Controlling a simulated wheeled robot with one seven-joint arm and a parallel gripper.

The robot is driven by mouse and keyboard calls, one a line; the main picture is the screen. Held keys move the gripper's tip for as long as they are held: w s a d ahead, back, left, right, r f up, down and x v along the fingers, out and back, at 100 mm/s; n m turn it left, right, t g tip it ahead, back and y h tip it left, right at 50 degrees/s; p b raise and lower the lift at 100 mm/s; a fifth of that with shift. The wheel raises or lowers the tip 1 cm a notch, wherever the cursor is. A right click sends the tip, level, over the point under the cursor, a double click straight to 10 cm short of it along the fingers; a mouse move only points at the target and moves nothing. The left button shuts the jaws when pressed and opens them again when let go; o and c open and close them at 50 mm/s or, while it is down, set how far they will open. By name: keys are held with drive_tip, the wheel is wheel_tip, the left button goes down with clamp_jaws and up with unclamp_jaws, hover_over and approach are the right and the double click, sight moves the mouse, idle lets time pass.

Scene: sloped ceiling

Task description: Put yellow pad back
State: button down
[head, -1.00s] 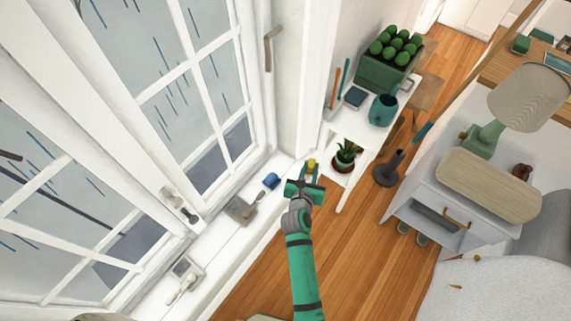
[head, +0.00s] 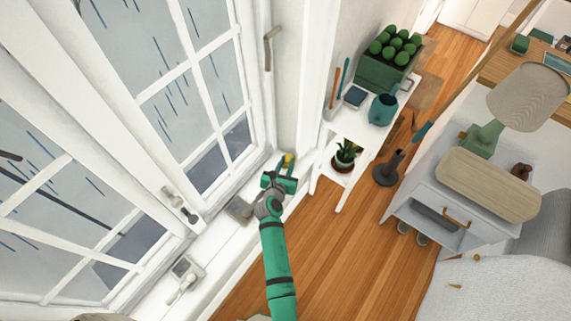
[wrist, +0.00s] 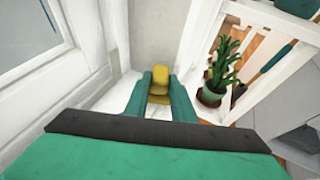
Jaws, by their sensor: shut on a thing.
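The yellow pad (wrist: 160,76) is between the two green fingers of my gripper (wrist: 160,84) in the wrist view. My gripper is shut on it. In the head view, the yellow pad (head: 289,160) shows as a small patch at the tip of my gripper (head: 286,167), which is over the far end of the white windowsill (head: 208,249), near the corner by the wall. I cannot tell whether the pad touches the sill. My gripper hides part of the sill around it.
A white shelf (head: 346,128) with a potted plant (head: 345,155) and a teal pot (head: 383,109) stands right of my gripper. Grey window fittings (head: 239,209) lie on the sill. The window (head: 190,90) is at the left.

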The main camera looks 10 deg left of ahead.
drive_tip(key=shift+a+f, duration=0.2)
drive_tip(key=shift+f, duration=0.15)
drive_tip(key=shift+w+f, duration=0.1)
drive_tip(key=shift+f, duration=0.05)
drive_tip(key=shift+f, duration=0.1)
drive_tip(key=c, duration=1.5)
unclamp_jaws()
